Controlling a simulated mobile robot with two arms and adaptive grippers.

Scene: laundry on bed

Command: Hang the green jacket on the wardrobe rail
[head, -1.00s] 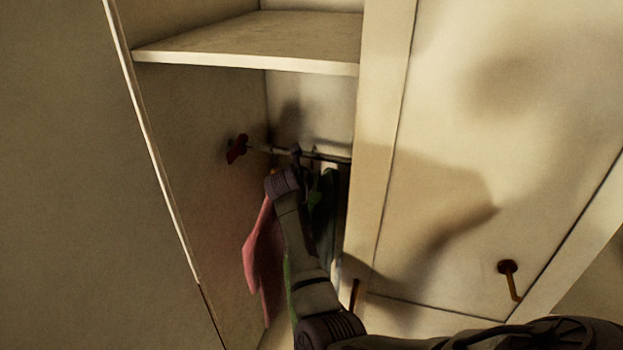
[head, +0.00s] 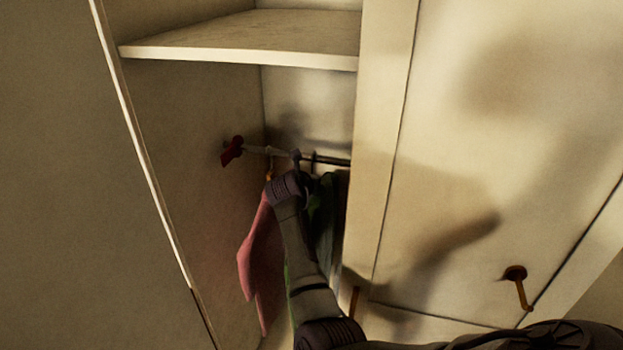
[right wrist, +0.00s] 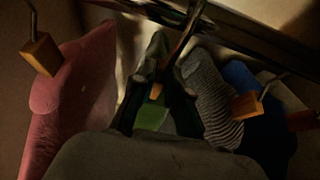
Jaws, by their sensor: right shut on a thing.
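The green jacket (head: 321,208) hangs below the wardrobe rail (head: 330,160), mostly hidden behind my right arm. A strip of green also shows left of the arm. In the right wrist view, green cloth (right wrist: 151,117) and an orange-brown hanger part (right wrist: 155,92) sit between my gripper's dark fingers. My right gripper (right wrist: 157,85) is shut on the jacket's hanger, close under the rail. In the head view the fingers are largely hidden by the wrist. I cannot tell whether the hook rests on the rail. My left gripper is not in view.
A pink garment (head: 262,250) hangs left of my arm. In the right wrist view, a striped garment (right wrist: 211,98) and a blue garment (right wrist: 262,125) hang to the right. A shelf (head: 240,45) is above the rail. A closed door (head: 450,130) stands at right.

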